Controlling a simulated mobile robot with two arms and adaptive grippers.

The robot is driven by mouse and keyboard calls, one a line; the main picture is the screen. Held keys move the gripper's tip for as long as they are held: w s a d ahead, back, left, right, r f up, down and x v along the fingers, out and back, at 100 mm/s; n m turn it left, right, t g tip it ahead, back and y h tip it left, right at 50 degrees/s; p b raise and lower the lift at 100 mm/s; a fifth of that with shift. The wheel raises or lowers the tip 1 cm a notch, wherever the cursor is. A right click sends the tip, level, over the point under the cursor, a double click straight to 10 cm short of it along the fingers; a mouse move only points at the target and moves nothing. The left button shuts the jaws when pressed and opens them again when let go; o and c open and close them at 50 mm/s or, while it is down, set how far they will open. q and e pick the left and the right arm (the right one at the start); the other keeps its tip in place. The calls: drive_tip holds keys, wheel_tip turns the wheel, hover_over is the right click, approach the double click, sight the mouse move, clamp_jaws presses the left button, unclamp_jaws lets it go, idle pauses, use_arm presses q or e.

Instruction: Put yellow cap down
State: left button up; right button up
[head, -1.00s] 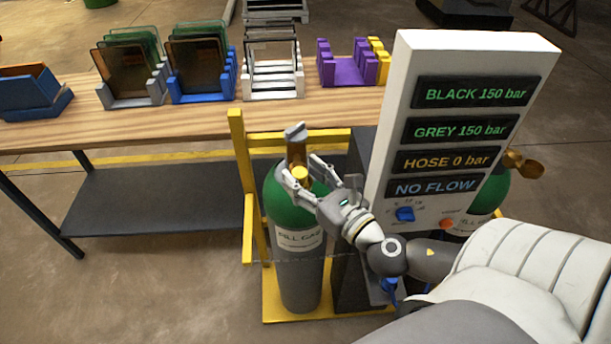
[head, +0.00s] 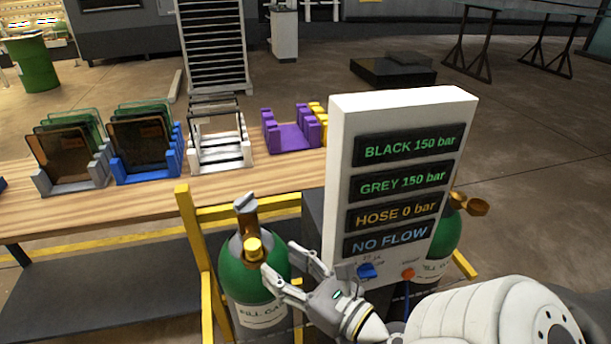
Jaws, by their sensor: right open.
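The yellow cap (head: 254,248) shows at the brass valve on top of the left green gas cylinder (head: 240,285). I cannot tell whether it is seated on the valve or only rests against it. My right gripper (head: 279,258) is open, its two fingers spread just to the right of the cap. The lower fingertip lies close to the cap's lower right side in the picture; I cannot tell whether they touch. Nothing shows between the fingers. My left gripper is not in view.
A white panel (head: 400,97) with pressure readouts stands right of the cylinder. Another green cylinder (head: 445,240) is partly hidden behind it. A yellow frame (head: 187,225) borders the left cylinder. A wooden table (head: 140,195) behind holds several racks.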

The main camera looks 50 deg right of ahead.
drive_tip(key=shift+s+d+r+p, duration=0.1)
drive_tip(key=shift+s+p, duration=0.2)
drive_tip(key=shift+s, duration=2)
